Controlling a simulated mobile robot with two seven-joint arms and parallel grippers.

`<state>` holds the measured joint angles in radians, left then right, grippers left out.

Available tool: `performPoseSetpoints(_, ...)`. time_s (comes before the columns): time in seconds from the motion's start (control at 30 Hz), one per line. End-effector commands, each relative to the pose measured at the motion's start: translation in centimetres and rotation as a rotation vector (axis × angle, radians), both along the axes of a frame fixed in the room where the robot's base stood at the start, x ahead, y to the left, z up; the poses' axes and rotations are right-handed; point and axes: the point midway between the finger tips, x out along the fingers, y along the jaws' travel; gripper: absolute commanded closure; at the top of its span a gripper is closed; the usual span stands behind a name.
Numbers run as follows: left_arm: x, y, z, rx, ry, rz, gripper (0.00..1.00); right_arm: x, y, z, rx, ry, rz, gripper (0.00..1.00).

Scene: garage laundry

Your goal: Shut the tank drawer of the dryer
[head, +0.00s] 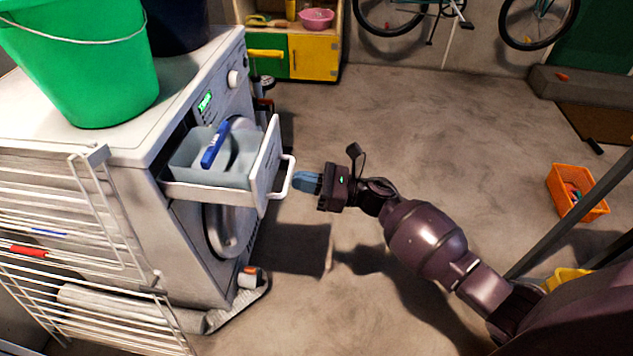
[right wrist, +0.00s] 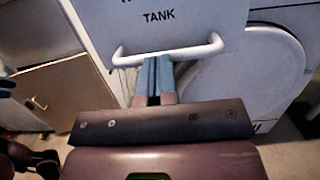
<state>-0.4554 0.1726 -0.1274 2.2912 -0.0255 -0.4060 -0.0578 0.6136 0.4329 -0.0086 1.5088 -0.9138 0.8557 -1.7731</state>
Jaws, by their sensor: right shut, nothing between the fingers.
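The dryer (head: 205,250) stands at the left with its tank drawer (head: 264,168) pulled out at the top. A grey tank with a blue handle (head: 215,147) sits in the drawer. The drawer front has a white bar handle (head: 287,178); in the right wrist view the front (right wrist: 165,17) reads "TANK" above its handle (right wrist: 200,50). My right gripper (head: 298,182) is shut and empty, its blue fingertips pointing at the handle. In the right wrist view the fingertips (right wrist: 158,62) are at the bar; whether they touch cannot be told.
A green bucket (head: 85,60) stands on the dryer. A white drying rack (head: 75,235) is in front of it at the left. A rolled grey mat (head: 215,318) lies at its foot. An orange crate (head: 566,202) is at the right. The middle floor is clear.

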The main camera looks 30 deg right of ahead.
Motion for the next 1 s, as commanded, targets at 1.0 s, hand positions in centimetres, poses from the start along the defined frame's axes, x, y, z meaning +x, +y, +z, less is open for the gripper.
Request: performPoseSetpoints(1.0, 0.2, -0.5, -1.0, 0.026, -0.004, -0.036, 0.57, 5.3, 8.2, -0.6, 0.004, 0.006, 0.002, 1.0)
